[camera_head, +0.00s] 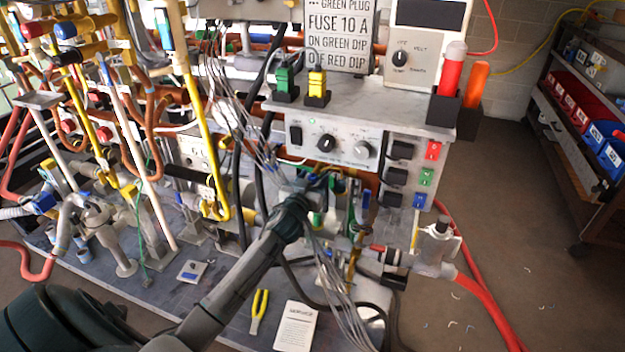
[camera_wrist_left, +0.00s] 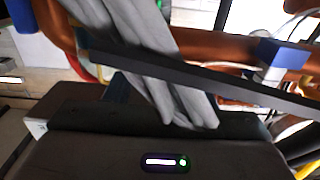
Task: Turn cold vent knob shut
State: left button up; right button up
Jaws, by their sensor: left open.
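I cannot tell for certain which part is the cold vent knob. A blue valve handle (camera_head: 365,199) sits among the pipes under the grey control box, right of my left gripper. My left arm reaches up from the bottom left, and its gripper (camera_head: 318,192) is in among those pipes and wires. It is open, but its fingertips are partly hidden by cables. In the left wrist view, grey cables cross in front of the gripper, and a blue fitting (camera_wrist_left: 281,53) sits on a copper-coloured pipe (camera_wrist_left: 225,48). My right gripper does not show.
The grey control box (camera_head: 345,143) with black dials hangs close above the gripper. Loose grey wires (camera_head: 335,275) run around the arm. Yellow pliers (camera_head: 259,309) and a white booklet (camera_head: 296,327) lie on the base board. A shelf cart (camera_head: 575,150) stands at right; floor before it is mostly clear.

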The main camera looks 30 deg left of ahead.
pick_arm(q)
jog(key=c, duration=1)
jog(key=shift+o, duration=0.2)
